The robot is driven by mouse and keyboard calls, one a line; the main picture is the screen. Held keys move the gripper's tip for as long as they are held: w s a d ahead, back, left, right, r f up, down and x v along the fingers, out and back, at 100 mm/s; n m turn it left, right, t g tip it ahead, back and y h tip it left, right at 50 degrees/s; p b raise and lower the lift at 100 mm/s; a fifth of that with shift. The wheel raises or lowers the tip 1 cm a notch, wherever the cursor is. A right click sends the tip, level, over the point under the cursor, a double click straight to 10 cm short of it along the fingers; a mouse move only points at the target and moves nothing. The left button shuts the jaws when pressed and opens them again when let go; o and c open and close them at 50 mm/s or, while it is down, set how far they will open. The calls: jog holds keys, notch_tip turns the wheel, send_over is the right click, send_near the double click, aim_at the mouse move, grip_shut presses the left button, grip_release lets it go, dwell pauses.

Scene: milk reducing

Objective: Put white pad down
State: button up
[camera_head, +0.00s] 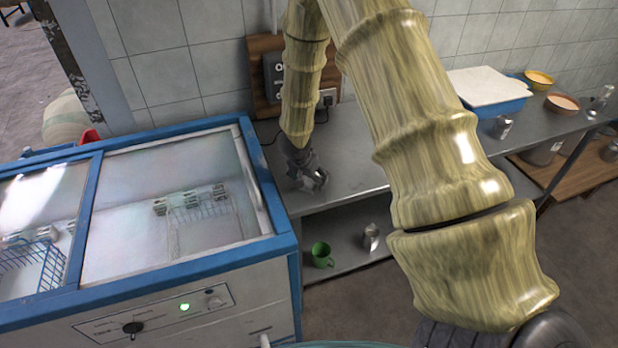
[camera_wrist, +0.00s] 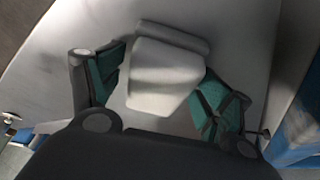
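A white block-like thing, which looks like the white pad (camera_wrist: 165,75), shows in the wrist view on or just above the grey metal counter (camera_wrist: 225,30). My gripper (camera_wrist: 160,82) is open around it. A gap shows between the left finger and the white thing, while the right finger overlaps or touches its right edge. In the head view my gripper (camera_head: 312,180) is low over the left part of the metal counter (camera_head: 350,160), beside the freezer. I cannot make out the white pad in the head view.
A blue-framed chest freezer (camera_head: 160,220) with glass lids stands left of the counter. A green mug (camera_head: 321,255) and a metal cup (camera_head: 371,237) are on the lower shelf. A tiled wall is behind.

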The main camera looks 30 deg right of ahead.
jog(key=shift+r, duration=0.1)
jog(key=shift+r, duration=0.45)
jog(key=v, duration=1.1)
jog(key=shift+a+r, duration=0.2)
jog(key=shift+r, duration=0.1)
jog(key=shift+s, duration=0.1)
